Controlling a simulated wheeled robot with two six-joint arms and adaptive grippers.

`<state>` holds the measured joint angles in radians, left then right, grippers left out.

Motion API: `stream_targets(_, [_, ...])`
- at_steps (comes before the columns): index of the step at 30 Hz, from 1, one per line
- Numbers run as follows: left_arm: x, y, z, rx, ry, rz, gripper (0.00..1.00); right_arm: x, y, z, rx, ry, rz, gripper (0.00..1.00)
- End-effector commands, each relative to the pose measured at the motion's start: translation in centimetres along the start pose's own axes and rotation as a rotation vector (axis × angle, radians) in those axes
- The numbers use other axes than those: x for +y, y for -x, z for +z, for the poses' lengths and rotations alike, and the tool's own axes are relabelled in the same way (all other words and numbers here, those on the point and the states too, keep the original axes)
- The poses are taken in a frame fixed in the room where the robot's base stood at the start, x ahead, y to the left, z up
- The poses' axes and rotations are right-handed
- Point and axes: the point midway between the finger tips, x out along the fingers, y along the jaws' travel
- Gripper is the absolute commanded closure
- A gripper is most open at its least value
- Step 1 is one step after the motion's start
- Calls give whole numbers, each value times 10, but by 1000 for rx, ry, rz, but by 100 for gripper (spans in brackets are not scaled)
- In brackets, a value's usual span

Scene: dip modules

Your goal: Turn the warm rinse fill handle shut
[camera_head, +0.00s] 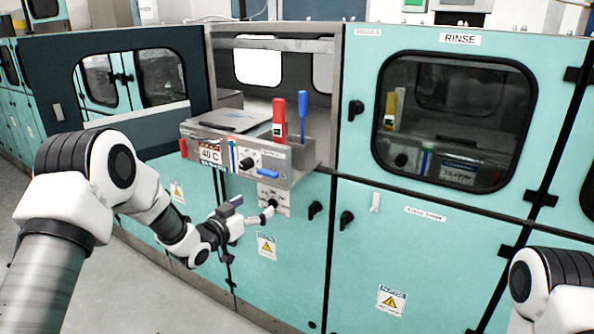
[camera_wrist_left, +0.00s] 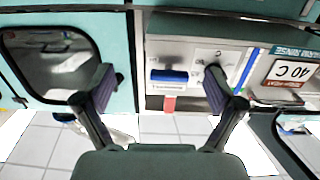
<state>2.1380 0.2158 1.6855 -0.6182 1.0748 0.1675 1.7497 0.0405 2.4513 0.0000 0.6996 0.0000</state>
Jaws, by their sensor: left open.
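A blue lever handle (camera_head: 267,174), which I take for the warm rinse fill handle, sits at the right end of the grey front panel marked 40 C. It lies nearly level. In the left wrist view, which is upside down, the blue handle (camera_wrist_left: 170,76) shows beyond and between the fingers. My left gripper (camera_head: 238,230) is open and empty, below and in front of the panel, apart from the handle. Its two spread fingers also frame the left wrist view (camera_wrist_left: 158,82). My right gripper is out of view.
A black knob (camera_head: 247,163) sits just left of the blue handle. A lower plate with a black knob (camera_head: 271,203) is beneath the panel. A red bottle (camera_head: 279,120) and a blue upright tool (camera_head: 302,115) stand above. A teal rinse door (camera_head: 455,120) is at right.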

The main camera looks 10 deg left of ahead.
Motion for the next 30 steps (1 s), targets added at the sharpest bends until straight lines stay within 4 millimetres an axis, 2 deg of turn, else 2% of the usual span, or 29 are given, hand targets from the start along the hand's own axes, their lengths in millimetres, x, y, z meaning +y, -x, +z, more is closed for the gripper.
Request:
stream_targets(1, [-7,0,-33,31,-6,-10,6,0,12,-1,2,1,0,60])
stream_targets(3, [-10,1,-54,55,-11,-16,6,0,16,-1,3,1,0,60])
stream_targets(5, [-10,0,-63,65,-14,-17,6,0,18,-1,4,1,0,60])
stream_targets(8, [-10,-8,-64,66,-17,-17,6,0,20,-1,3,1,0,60])
stream_targets(18, [-11,-68,-68,65,-16,-17,6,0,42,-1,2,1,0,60])
stream_targets(21, [-11,-76,-67,66,-14,-17,6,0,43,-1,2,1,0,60])
stream_targets(28, [-11,-77,-65,65,-13,-17,6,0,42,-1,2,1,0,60])
stream_targets(30, [-11,-76,-66,65,-13,-17,31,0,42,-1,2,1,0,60])
